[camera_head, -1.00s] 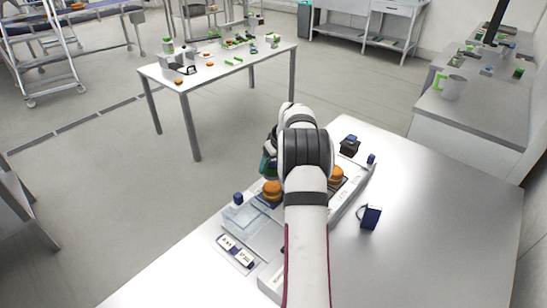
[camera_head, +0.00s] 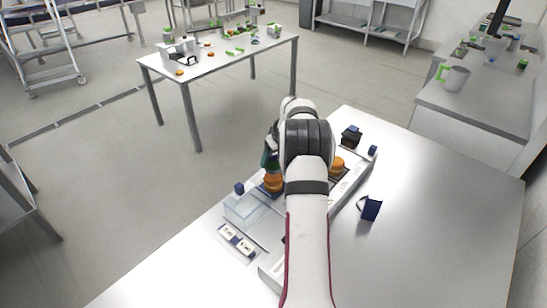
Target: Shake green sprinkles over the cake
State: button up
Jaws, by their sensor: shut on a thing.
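A round orange-brown cake (camera_head: 272,183) sits on the tray unit on the near table, just left of my arm. A second similar round (camera_head: 337,165) sits to the right of my arm, partly hidden by it. My gripper (camera_head: 270,153) is mostly hidden behind my arm's wrist. It is shut on a dark green container (camera_head: 269,163), of which only a small part shows, just above the left cake. I cannot tell the container's tilt, and no sprinkles can be made out.
The white tray unit (camera_head: 268,268) has a clear bin (camera_head: 250,215) and labelled tiles (camera_head: 237,241) at its left end. A dark blue block (camera_head: 371,208) stands to its right, and a black box (camera_head: 351,137) behind. The near table's right side is clear.

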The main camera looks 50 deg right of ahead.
jog(key=shift+a, duration=0.15)
dwell(0.5)
jog(key=shift+a, duration=0.35)
dwell(1.0)
jog(key=shift+d, duration=1)
dwell(1.2)
jog(key=shift+r, duration=3)
